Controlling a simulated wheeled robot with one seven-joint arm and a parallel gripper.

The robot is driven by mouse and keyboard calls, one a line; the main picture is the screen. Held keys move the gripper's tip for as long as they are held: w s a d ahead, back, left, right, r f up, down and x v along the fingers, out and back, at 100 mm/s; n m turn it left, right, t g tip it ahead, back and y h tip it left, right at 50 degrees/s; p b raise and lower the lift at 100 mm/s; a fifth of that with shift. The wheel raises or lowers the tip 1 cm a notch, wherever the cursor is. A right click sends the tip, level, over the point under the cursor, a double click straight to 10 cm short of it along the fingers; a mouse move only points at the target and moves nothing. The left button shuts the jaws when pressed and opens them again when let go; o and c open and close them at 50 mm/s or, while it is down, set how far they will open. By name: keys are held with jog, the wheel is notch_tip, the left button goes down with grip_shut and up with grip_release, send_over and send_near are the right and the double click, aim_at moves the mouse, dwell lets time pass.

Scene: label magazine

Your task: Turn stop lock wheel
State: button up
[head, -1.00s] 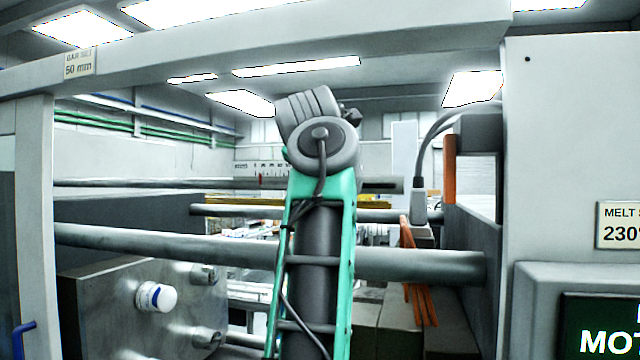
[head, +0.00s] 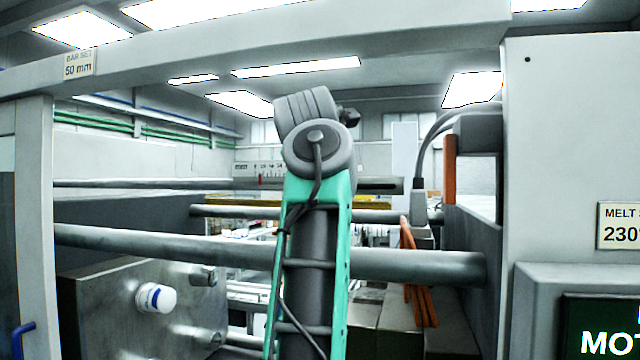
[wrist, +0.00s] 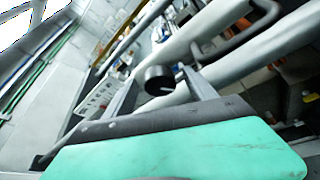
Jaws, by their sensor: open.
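A round black knob (wrist: 160,80), which looks like the stop lock wheel, shows in the middle of the wrist view. My gripper (wrist: 160,74) is open, with one grey finger to each side of the knob in that view. I cannot tell how far the knob lies beyond the fingertips, and no contact is visible. In the head view my own arm blocks the middle, and neither the gripper nor the knob can be made out there. A ruled scale (head: 262,170) shows just left of my arm.
Long grey bars (head: 160,245) cross behind and beside my arm. A metal block (head: 110,305) with a white cap (head: 156,297) stands at lower left. Orange cables (head: 420,300) hang at right, near a large grey cabinet (head: 560,150). A frame beam (head: 300,45) runs overhead.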

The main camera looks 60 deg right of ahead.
jog(key=p+v, duration=0.1)
jog(key=v, duration=0.6)
jog(key=shift+a, duration=0.35)
jog(key=shift+s+r, duration=0.15)
